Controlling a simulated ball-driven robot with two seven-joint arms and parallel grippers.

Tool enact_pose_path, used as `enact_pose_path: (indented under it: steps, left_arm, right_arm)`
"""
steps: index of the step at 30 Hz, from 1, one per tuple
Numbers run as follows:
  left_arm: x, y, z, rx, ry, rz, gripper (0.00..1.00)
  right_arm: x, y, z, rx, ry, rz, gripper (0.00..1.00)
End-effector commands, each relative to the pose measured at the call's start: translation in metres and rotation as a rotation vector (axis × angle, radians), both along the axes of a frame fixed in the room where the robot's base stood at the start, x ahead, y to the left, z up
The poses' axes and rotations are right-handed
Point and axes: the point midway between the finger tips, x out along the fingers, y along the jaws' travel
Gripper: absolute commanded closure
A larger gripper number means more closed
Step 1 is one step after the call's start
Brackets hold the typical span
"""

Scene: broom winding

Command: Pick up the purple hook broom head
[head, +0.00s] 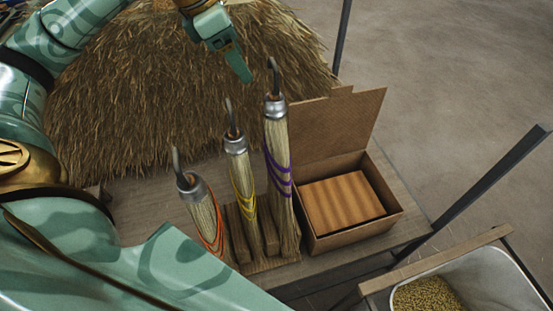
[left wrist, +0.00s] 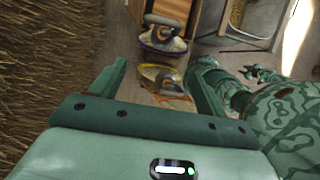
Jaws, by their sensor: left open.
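The purple hook broom head (head: 278,160) stands upright at the right of a row of three, with purple bands and a metal hook on top. In the left wrist view its hook end (left wrist: 163,36) shows at the top, beyond the fingers. The yellow-banded broom head (head: 241,175) and the tilted orange-banded one (head: 203,212) stand to its left. In the left wrist view the yellow one (left wrist: 158,77) appears between the fingers. My left gripper (head: 242,72) is open and empty, above and behind the row, apart from the purple hook.
An open cardboard box (head: 352,242) holding a brown block stands just right of the purple broom head. A large straw pile (head: 150,90) lies behind the bench (head: 135,200). A bin (head: 490,285) with grain is at the lower right. Dark posts stand at the right.

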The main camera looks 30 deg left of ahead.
Motion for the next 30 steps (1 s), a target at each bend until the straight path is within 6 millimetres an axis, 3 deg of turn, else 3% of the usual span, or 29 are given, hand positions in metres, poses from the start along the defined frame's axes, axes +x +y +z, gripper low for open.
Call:
enact_pose_path:
  steps: [3, 9, 17, 24, 30]
  left_arm:
    - [0.008, -0.009, -0.033, -0.003, 0.007, -0.002, 0.25]
    - [0.022, -0.020, -0.072, -0.003, 0.004, 0.000, 0.25]
    - [0.029, -0.028, -0.092, -0.002, 0.002, 0.000, 0.25]
    - [0.043, -0.043, -0.125, -0.003, 0.004, 0.000, 0.25]
    - [0.045, -0.044, -0.130, 0.000, 0.000, 0.001, 0.25]
  right_arm:
    - [-0.012, -0.003, -0.009, -0.004, 0.020, 0.000, 0.64]
    - [-0.015, -0.005, -0.015, -0.008, 0.027, 0.000, 0.64]
    - [-0.009, -0.005, -0.017, -0.007, 0.017, 0.000, 0.64]
    - [-0.009, 0.000, -0.021, -0.001, 0.018, -0.002, 0.64]
    - [-0.009, 0.003, -0.021, 0.003, 0.018, -0.003, 0.64]
